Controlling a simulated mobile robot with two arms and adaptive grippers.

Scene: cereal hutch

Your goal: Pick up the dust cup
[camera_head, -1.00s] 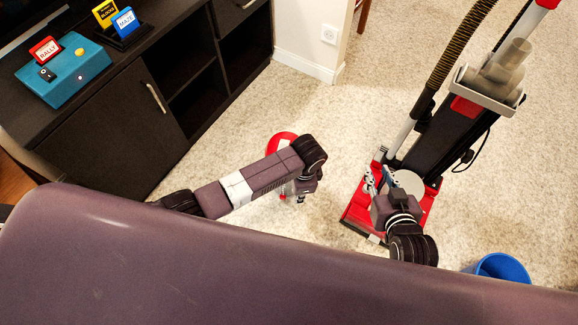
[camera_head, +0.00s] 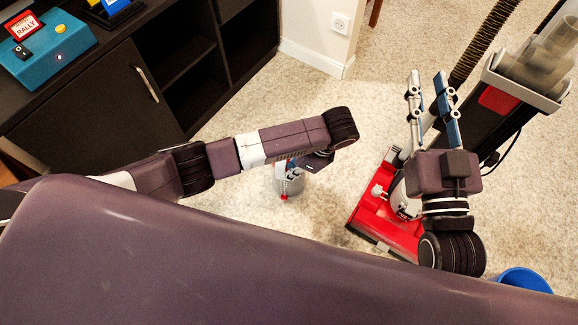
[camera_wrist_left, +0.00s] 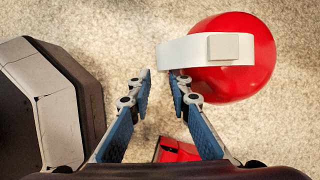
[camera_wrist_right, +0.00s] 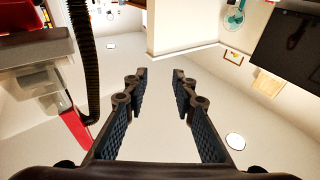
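The dust cup has a round red top (camera_wrist_left: 235,85) and a white handle (camera_wrist_left: 205,48) in the left wrist view. It stands on the carpet, and in the head view my left arm hides most of it, with a clear greyish part (camera_head: 291,190) showing below the arm. My left gripper (camera_wrist_left: 163,78) is open and empty. In that wrist view its right fingertip is close to the handle's left end; I cannot tell whether they touch. My right gripper (camera_head: 427,76) is open and empty, raised in front of the vacuum; its open fingers also show in the right wrist view (camera_wrist_right: 161,73).
A red and black upright vacuum (camera_head: 505,105) with a hose stands at the right, behind my right gripper. A blue bin (camera_head: 525,280) is at the lower right. A dark cabinet (camera_head: 95,115) with a blue box (camera_head: 50,50) lines the left. Open carpet lies between.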

